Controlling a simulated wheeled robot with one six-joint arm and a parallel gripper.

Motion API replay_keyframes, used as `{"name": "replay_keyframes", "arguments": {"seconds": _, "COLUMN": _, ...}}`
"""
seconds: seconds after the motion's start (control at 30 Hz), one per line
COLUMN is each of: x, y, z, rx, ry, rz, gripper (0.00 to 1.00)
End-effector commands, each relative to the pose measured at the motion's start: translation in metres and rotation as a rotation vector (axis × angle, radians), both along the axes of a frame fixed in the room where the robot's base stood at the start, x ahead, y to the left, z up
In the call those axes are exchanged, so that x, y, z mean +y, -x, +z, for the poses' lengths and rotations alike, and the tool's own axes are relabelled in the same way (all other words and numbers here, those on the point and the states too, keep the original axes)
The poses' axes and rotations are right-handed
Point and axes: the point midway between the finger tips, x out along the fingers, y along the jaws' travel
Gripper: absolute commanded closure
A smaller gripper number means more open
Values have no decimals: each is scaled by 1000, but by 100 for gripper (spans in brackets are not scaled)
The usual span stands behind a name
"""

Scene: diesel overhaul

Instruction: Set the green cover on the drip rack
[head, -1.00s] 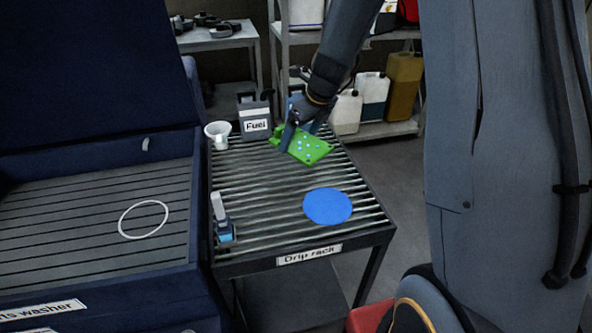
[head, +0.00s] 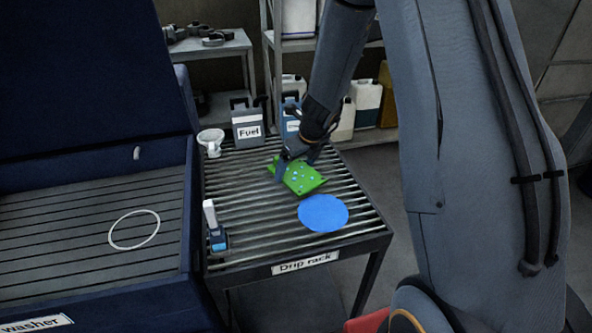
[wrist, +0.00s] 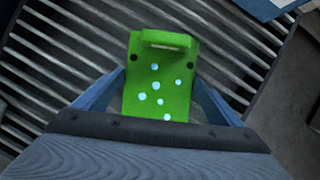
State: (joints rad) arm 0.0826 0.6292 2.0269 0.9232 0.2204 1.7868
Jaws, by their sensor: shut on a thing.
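The green cover (head: 299,178) is a flat bright green plate with several pale blue spots. In the wrist view the cover (wrist: 158,85) shows a raised tab at its far end and two dark holes. My gripper (head: 290,165) is shut on it, with one blue finger on each side in the wrist view. The cover is over the slatted drip rack (head: 250,190), behind the blue disc (head: 323,213). I cannot tell whether it touches the slats. The rack carries a "Drip rack" label on its front edge.
A grey "Fuel" can (head: 248,122) and a white funnel cup (head: 211,140) stand at the rack's back. A small blue and white tool (head: 214,230) stands at its front left. The parts washer (head: 90,225), with a white ring, adjoins on the left. Shelves with jugs stand behind.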

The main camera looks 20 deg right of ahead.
Motion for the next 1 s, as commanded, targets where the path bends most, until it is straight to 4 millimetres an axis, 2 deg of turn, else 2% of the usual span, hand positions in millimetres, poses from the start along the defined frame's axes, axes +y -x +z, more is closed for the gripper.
{"name": "replay_keyframes", "arguments": {"seconds": 0.43, "x": 0, "y": -1, "z": -8, "rx": -3, "ry": 1, "rz": 0, "gripper": 51}}
{"name": "replay_keyframes", "arguments": {"seconds": 0.47, "x": 0, "y": 0, "z": -8, "rx": -1, "ry": 1, "rz": 1, "gripper": 7}}
{"name": "replay_keyframes", "arguments": {"seconds": 0.5, "x": 0, "y": 0, "z": -7, "rx": -1, "ry": 1, "rz": 1, "gripper": 0}}
{"name": "replay_keyframes", "arguments": {"seconds": 0.83, "x": 0, "y": 0, "z": -4, "rx": -1, "ry": 1, "rz": 1, "gripper": 0}}
{"name": "replay_keyframes", "arguments": {"seconds": 1.0, "x": -4, "y": 8, "z": 20, "rx": -5, "ry": 1, "rz": 1, "gripper": 0}}
